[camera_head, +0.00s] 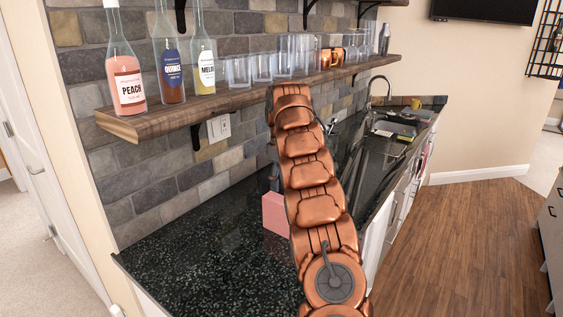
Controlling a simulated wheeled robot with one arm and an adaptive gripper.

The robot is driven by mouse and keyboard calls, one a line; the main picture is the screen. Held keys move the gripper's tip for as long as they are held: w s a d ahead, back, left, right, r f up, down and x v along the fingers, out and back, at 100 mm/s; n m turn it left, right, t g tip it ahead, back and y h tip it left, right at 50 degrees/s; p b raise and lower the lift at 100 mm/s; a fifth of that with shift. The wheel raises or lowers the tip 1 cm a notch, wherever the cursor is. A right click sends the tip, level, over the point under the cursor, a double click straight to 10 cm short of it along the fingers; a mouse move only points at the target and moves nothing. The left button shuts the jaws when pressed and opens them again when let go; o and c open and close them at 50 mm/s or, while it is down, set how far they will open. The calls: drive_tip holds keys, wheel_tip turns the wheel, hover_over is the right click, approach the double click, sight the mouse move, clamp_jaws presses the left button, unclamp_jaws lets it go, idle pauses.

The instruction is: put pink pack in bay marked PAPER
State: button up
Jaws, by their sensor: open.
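The pink pack (275,213) stands on the dark speckled counter (195,255), partly hidden behind my copper arm. Only a small dark part of my gripper (274,180) shows, just above the pack at the arm's left edge. My gripper is open; its fingertips are mostly hidden, and I cannot tell whether they touch the pack. No bay marked PAPER is readable in this view.
A wooden shelf (165,119) above the counter holds PEACH, QUINCE and MELON bottles, several glasses and copper mugs. The near counter is clear.

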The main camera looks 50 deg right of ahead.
wheel_tip(320, 180, up, 7)
drive_tip(key=p, duration=0.5)
drive_tip(key=shift+f, duration=0.15)
